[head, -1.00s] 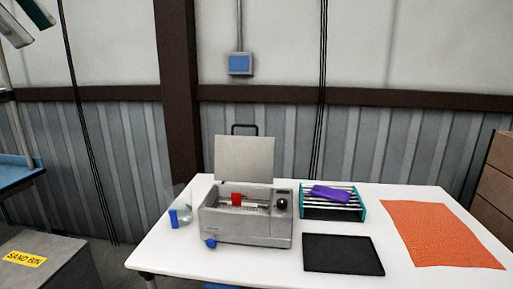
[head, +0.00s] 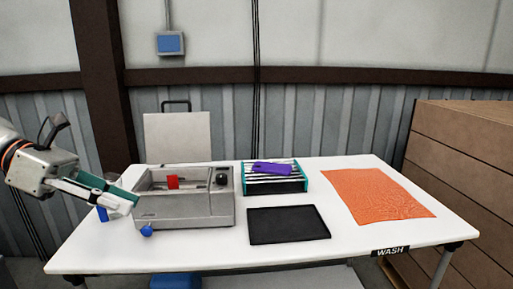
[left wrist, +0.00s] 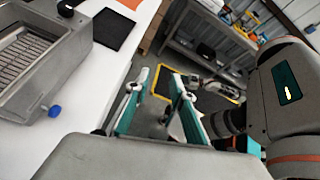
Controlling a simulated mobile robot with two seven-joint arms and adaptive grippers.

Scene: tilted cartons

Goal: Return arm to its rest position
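My left gripper (head: 122,196) comes in from the left edge in the head view, in front of the left side of the grey open-lidded machine (head: 190,213). It hides part of the clear container with a blue part (head: 102,214). In the left wrist view, my left gripper (left wrist: 157,88) has its two teal fingers apart with nothing between them. The machine (left wrist: 75,65) is left of the fingers there.
A white table (head: 240,238) bears the machine, a rack (head: 304,176) with a purple object (head: 272,168), a black tray (head: 288,225) and an orange mat (head: 378,193). Brown cartons (head: 465,150) stand at the right. A grey bench (left wrist: 205,40) stands beyond the floor.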

